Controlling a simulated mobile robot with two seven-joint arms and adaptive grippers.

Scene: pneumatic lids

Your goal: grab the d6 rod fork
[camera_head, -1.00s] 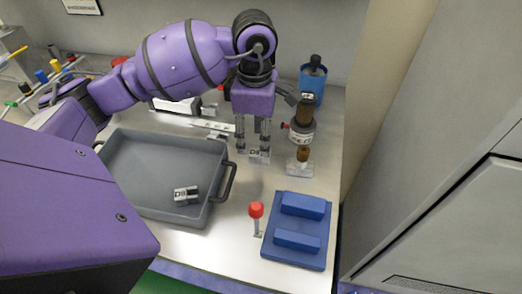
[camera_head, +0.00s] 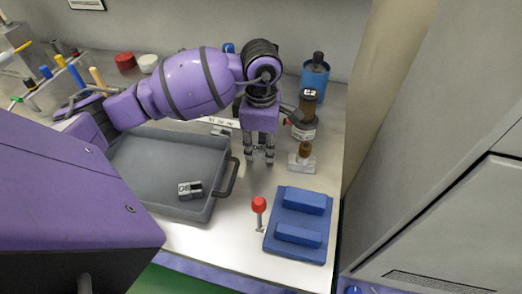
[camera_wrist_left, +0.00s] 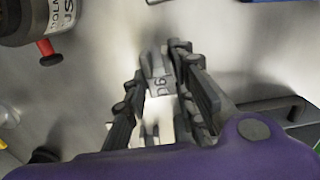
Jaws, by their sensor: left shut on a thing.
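The d6 rod fork (camera_head: 258,149) is a small grey metal piece with a dark-lettered label. It is between the fingertips of my left gripper (camera_head: 258,158), which points down at the bench just right of the tray. In the left wrist view the fork (camera_wrist_left: 160,85) shows its label upside down between the two dark fingers of my left gripper (camera_wrist_left: 158,75), which is shut on it. The fingers partly hide the fork in the head view. I cannot tell whether it still touches the bench. My right gripper is not in view.
A grey tray (camera_head: 140,188) holds another labelled metal fork (camera_head: 190,190). A brown bottle (camera_head: 305,118) and a small brown-topped fixture (camera_head: 302,157) stand close right of the gripper. A red-knobbed lever (camera_head: 259,205) and a blue block fixture (camera_head: 272,250) are in front.

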